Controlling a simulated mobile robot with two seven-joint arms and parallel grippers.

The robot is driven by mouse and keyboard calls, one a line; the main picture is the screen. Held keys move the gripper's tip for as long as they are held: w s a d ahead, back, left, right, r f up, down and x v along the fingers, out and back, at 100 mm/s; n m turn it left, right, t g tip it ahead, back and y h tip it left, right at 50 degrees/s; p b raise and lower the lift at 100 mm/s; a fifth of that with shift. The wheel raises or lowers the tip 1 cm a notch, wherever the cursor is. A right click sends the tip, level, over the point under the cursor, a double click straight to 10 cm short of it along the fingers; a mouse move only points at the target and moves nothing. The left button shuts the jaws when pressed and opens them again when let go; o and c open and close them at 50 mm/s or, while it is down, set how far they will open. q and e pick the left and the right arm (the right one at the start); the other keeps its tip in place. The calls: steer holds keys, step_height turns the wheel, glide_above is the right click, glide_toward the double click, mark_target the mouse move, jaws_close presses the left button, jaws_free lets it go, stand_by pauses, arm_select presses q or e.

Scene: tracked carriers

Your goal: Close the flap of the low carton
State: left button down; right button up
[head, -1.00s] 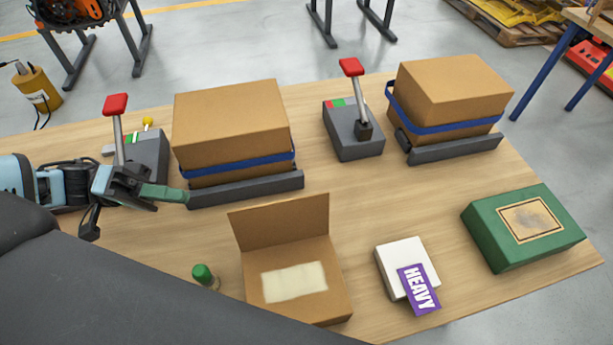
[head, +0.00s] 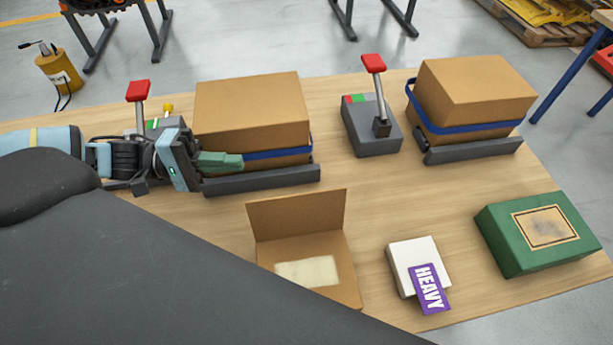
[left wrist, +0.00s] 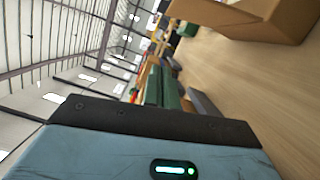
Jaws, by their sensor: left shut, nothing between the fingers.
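The low carton (head: 350,272) stands on the table at the front middle in the head view, with a pale sheet (head: 307,271) inside. Its flap (head: 297,215) stands up at the back edge, leaning slightly backward. My left gripper (head: 238,163) is shut and empty, its green fingers in front of the left large box, behind and left of the flap. I cannot tell whether the fingers touch that box. Part of a brown carton (left wrist: 262,18) shows at the top right of the left wrist view. My right gripper is not in view. My own dark body hides the carton's front left corner.
Two large boxes with blue straps (head: 252,105) (head: 472,85) sit on grey carriers at the back. Red-knobbed lever units (head: 372,125) stand beside them.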

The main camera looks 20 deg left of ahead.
mark_target(298, 216)
arm_select(q)
steer(key=w+d+r+p, duration=0.1)
steer(key=d+p, duration=0.1)
steer(key=d, duration=1.2)
steer(key=shift+w+d+r, duration=0.15)
steer(key=shift+d, duration=0.15)
